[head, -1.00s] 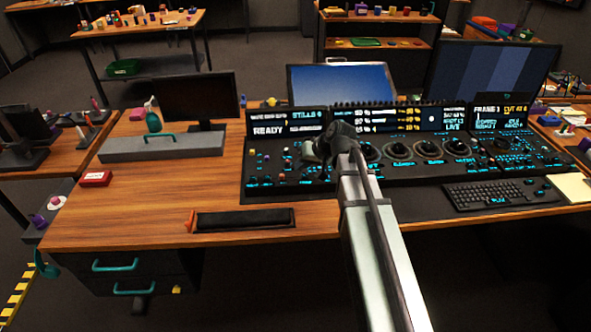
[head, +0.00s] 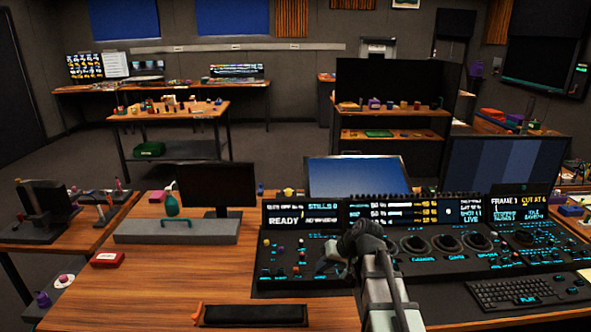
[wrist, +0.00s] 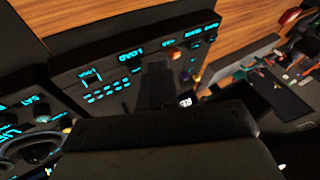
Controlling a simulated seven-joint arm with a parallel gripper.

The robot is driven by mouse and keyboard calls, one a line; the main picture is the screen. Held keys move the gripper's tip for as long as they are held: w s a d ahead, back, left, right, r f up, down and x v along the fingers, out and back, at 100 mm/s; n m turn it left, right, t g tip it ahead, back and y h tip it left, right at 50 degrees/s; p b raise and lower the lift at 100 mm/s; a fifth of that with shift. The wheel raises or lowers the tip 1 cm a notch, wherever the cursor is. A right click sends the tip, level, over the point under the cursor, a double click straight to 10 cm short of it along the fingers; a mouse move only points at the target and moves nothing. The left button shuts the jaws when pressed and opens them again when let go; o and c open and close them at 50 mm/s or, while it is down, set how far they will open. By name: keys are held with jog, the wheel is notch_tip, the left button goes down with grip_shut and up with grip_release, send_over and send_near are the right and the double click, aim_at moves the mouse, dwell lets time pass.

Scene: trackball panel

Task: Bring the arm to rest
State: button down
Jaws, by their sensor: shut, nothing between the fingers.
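My gripper (head: 329,264) hangs over the left part of the black control panel (head: 345,283), in front of the lit displays. In the wrist view, my gripper's fingers (wrist: 157,88) are together with nothing between them, above blue-lit keys and a few coloured knobs. Contact with the panel cannot be told. Three round trackball units, such as the middle one (head: 447,244), sit to the right of my gripper. My wrist and forearm hide part of the panel behind them.
Displays (head: 385,213) and a blue monitor (head: 358,178) stand behind the panel. A keyboard (head: 525,291) lies at right. A grey case (head: 176,232), a red box (head: 107,259) and a black tray (head: 252,316) are at left. The wooden desktop (head: 170,275) between them is bare.

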jog(key=s+d+f+n+g+y, duration=0.1)
jog(key=s+d+f+g, duration=0.15)
jog(key=s+f, duration=0.5)
jog(key=s+d+f+g+y, duration=0.1)
jog(key=s+f+g, duration=0.35)
jog(key=s, duration=0.55)
jog(key=s+f+m+g+h, duration=0.1)
jog(key=s+f+h, duration=0.1)
jog(key=s+f, duration=0.7)
jog(key=s+f+m+g+h, duration=0.15)
jog(key=s+f, duration=0.25)
jog(key=f, duration=0.8)
jog(key=s+d+f+h, duration=0.1)
jog(key=s+f+h, duration=0.1)
jog(key=s+f, duration=0.4)
jog(key=s+d+f+g+h, duration=0.1)
jog(key=s+f+h, duration=0.1)
jog(key=s+f, duration=0.4)
jog(key=s, duration=0.3)
jog(key=shift+s+d+f, duration=0.15)
jog(key=shift+s+d, duration=0.1)
jog(key=shift+d, duration=0.15)
jog(key=shift+h, duration=0.25)
